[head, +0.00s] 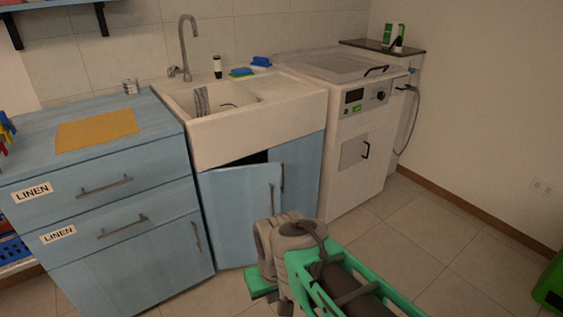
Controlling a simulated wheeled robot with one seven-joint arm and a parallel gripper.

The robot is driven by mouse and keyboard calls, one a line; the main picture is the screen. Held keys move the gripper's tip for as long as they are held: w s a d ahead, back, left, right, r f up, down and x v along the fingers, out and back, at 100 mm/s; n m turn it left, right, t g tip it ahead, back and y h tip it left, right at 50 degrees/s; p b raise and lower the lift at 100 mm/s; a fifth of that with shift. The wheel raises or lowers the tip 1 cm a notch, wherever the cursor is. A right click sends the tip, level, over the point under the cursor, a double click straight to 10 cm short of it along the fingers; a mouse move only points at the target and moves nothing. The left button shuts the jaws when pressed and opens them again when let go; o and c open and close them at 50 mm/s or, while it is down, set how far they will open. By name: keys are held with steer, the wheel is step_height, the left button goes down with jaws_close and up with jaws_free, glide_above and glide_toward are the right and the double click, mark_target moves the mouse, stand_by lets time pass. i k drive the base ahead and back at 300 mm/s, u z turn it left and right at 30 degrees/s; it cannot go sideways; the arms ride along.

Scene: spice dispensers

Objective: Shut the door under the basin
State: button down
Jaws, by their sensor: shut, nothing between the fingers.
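The basin (255,136) is a white sink set in a light-blue cabinet in the middle of the head view. The light-blue door (236,213) under it stands partly open, swung out toward me. Its handle (271,200) is near its right edge, and a dark gap shows above its top edge. A second blue front panel (304,170) to its right sits flush with the cabinet. My grey and green arm fills the bottom centre, in front of the door's lower right area. My gripper's fingers cannot be made out in this view.
A blue drawer unit (100,190) with "LINEN" labels stands left of the basin, with a yellow cloth (97,129) on top. A white washing machine (352,140) stands at right. Tiled floor (430,235) is clear at right, up to a green object (551,290) at the edge.

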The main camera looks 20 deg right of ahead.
mark_target(235, 198)
steer(key=u, duration=0.3)
steer(key=i, duration=0.85)
steer(key=u, duration=0.5)
